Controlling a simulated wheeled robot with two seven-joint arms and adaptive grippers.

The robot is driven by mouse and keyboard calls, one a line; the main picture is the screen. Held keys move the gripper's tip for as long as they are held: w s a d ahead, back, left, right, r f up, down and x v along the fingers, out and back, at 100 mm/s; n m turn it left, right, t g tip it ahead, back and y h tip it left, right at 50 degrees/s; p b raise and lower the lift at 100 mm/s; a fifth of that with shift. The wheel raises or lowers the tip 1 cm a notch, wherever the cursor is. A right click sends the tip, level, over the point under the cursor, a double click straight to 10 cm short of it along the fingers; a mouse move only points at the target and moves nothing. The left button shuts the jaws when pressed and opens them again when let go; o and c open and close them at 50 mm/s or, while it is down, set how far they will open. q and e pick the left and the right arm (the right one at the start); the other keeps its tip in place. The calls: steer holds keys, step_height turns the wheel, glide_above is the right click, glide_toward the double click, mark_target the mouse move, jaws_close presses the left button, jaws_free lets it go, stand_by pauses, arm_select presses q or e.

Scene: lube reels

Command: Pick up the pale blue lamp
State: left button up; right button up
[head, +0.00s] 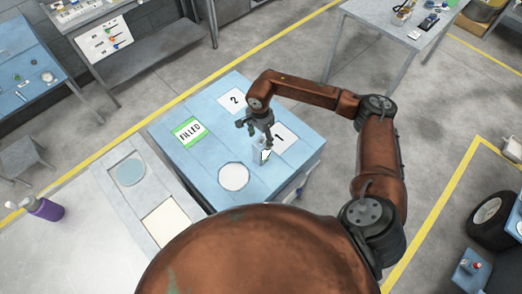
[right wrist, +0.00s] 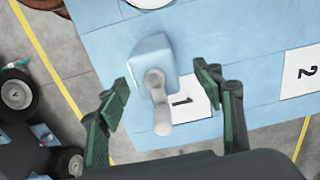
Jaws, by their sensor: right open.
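The pale blue lamp (right wrist: 152,58) shows in the right wrist view as a block-like pale blue part with a whitish rounded stem toward the camera. In the head view it is a small pale shape (head: 258,150) on the blue table, beside the card marked 1 and partly hidden by the gripper. My right gripper (right wrist: 165,92) is open. Its green-padded fingers are apart, one on each side of the lamp's stem in the picture, with no clear contact. In the head view the right gripper (head: 257,126) is just above the lamp. My left gripper is not in view.
The blue table (head: 215,185) bears cards marked 1 (head: 286,139) and 2 (head: 234,99), a green-edged FILLED card (head: 188,131) and a white disc (head: 233,177). A purple bottle (head: 46,209) stands at the left. A wheel (head: 489,213) is at the right.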

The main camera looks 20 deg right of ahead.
mark_target(260, 156)
steer(key=f, duration=0.1)
steer(key=f+p, duration=0.1)
steer(key=f, duration=0.2)
steer(key=shift+s+f+p, duration=0.1)
steer(key=shift+s+p, duration=0.25)
steer(key=shift+d+f, duration=0.1)
steer(key=shift+f, duration=0.35)
steer(key=shift+c, duration=0.5)
steer(key=shift+c, duration=0.9)
steer(key=c, duration=1.2)
steer(key=shift+r, duration=0.1)
steer(key=shift+c, duration=0.6)
steer(key=shift+w+r, duration=0.1)
